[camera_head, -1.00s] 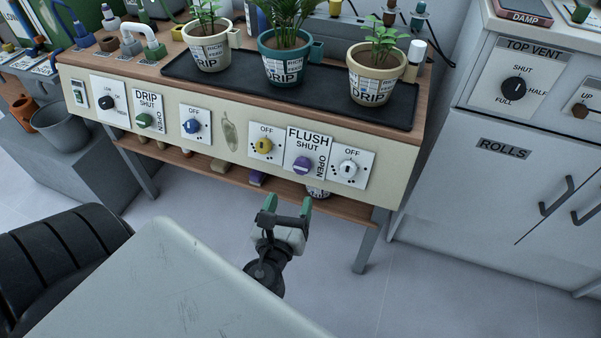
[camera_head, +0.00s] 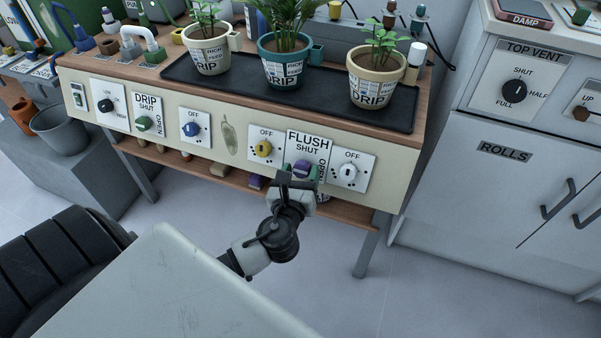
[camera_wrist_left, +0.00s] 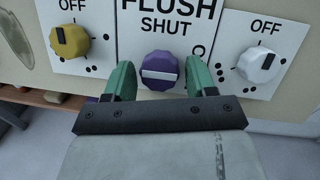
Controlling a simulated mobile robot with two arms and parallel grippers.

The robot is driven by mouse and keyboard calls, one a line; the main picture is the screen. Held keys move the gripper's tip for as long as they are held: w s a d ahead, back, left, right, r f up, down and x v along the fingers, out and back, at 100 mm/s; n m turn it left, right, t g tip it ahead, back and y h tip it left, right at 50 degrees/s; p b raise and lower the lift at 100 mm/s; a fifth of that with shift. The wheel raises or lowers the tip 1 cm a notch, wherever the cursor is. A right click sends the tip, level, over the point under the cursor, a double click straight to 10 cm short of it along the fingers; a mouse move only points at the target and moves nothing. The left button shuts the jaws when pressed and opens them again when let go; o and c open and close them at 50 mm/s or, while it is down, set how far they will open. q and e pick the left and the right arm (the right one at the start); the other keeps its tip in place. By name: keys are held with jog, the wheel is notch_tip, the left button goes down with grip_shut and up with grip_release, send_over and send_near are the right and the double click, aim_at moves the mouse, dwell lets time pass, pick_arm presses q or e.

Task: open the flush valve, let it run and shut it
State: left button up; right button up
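The flush valve is a purple knob (camera_head: 302,168) on a white plate (camera_head: 308,143) marked FLUSH, SHUT and OPEN, on the bench's front panel. In the left wrist view the knob (camera_wrist_left: 160,70) shows a white bar lying level, with SHUT printed above it. My left gripper (camera_head: 300,173) is in front of the knob. In the left wrist view its green fingers (camera_wrist_left: 160,80) stand apart, one on each side of the knob, with gaps visible. OPEN is partly hidden in the head view. My right gripper is not in view.
A yellow knob (camera_head: 263,148) is to the left of the flush plate and a white knob (camera_head: 347,173) to its right, both close by. Potted plants stand on a black tray (camera_head: 190,72) above.

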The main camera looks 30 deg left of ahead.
pick_arm(q)
jog(key=c, duration=0.7)
jog(key=shift+o, duration=0.2)
